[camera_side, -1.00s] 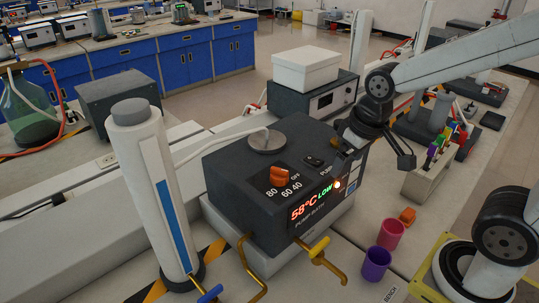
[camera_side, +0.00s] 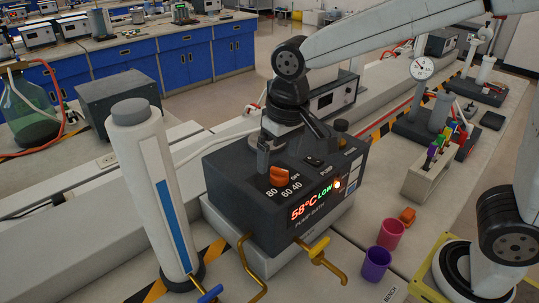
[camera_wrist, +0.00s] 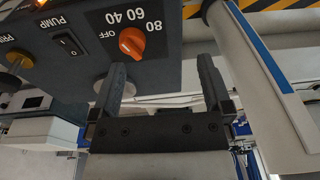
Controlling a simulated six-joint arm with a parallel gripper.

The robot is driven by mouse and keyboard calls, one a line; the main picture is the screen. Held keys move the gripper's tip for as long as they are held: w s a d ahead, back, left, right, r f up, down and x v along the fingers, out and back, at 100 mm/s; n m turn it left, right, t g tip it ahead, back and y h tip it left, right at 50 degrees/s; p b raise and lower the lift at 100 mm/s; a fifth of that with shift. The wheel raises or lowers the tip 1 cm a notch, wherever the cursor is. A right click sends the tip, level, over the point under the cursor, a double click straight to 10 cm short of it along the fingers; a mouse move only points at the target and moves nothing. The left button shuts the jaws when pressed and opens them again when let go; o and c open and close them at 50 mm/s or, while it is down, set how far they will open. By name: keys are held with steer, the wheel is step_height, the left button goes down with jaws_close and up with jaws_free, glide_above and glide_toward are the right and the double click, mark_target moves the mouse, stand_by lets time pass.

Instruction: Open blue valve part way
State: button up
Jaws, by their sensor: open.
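The blue valve handle (camera_side: 210,293) sits at the bottom edge of the side view, by the foot of the white column with a blue strip (camera_side: 172,227). It is partly cut off by the frame, and I do not see it in the wrist view. My gripper (camera_side: 275,155) is over the top of the dark pump bath box (camera_side: 235,195), just behind its orange dial (camera_side: 279,175), well above and away from the blue valve. Its jaws are open and empty in the wrist view (camera_wrist: 163,82), with the orange dial (camera_wrist: 132,41) beyond the fingers.
A brass pipe with a yellow valve handle (camera_side: 318,248) sticks out at the front of the box. A purple cup (camera_side: 376,264), a pink cup (camera_side: 390,233) and a small orange block (camera_side: 407,215) stand to the right. The column also shows in the wrist view (camera_wrist: 240,55).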

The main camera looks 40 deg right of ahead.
steer(key=w+a, duration=0.2)
steer(key=a, duration=0.7)
steer(key=g, duration=0.1)
glide_above(210, 293)
steer(key=f, duration=0.2)
step_height(210, 293, down, 16)
steer(key=shift+r, duration=0.2)
steer(key=shift+f, duration=0.2)
steer(key=shift+f, duration=0.15)
steer(key=shift+f, duration=3.75)
steer(key=shift+c, duration=0.2)
steer(key=c, duration=0.9)
